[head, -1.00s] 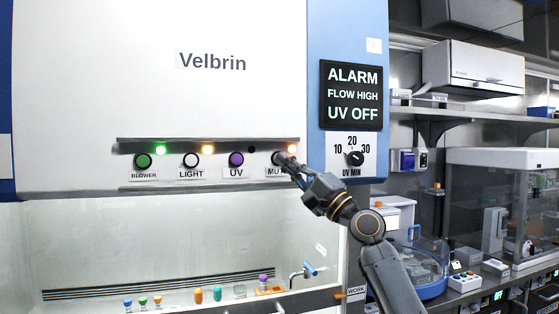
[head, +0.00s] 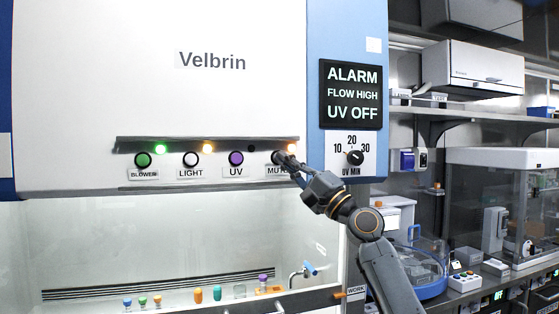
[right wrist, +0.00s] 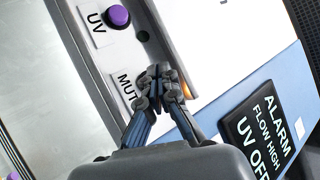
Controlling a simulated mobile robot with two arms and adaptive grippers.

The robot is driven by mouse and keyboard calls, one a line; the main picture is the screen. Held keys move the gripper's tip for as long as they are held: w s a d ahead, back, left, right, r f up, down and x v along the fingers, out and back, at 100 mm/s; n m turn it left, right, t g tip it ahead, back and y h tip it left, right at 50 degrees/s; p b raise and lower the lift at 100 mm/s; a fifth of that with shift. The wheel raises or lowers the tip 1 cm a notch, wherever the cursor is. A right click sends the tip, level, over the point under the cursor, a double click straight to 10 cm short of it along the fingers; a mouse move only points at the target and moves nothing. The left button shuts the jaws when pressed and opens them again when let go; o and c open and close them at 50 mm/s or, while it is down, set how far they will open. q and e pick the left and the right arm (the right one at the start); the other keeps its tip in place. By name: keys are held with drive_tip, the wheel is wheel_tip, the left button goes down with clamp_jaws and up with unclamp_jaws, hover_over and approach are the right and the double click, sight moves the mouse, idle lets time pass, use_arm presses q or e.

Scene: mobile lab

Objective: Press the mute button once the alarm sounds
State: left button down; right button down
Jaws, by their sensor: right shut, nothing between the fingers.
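The cabinet's control strip (head: 215,177) carries a row of buttons, with the MUTE label (head: 276,171) at its right end. My right gripper (head: 281,158) is shut and empty, its fingertips at the spot above that label. The MUTE button itself is hidden behind the fingers, so I cannot tell whether they touch it or press it in. In the right wrist view the closed fingertips (right wrist: 160,75) cover the place beside the partly hidden MUTE label (right wrist: 127,86). An orange lamp (head: 292,149) is lit there. The display (head: 351,95) reads ALARM, FLOW HIGH, UV OFF. My left gripper is not in view.
Left of the fingers are the purple UV button (head: 236,159), the LIGHT button (head: 191,160) and the green BLOWER button (head: 143,160). A UV MIN dial (head: 355,158) is to the right. Small coloured vials stand inside the cabinet below.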

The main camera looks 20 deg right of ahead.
drive_tip(key=shift+w+b, duration=0.3)
drive_tip(key=shift+w, duration=0.4)
idle(0.7)
drive_tip(key=shift+s, duration=0.1)
drive_tip(key=shift+s+p, duration=0.35)
drive_tip(key=shift+s, duration=0.45)
drive_tip(key=s+p, duration=0.3)
drive_tip(key=s, duration=0.2)
idle(0.4)
idle(0.5)
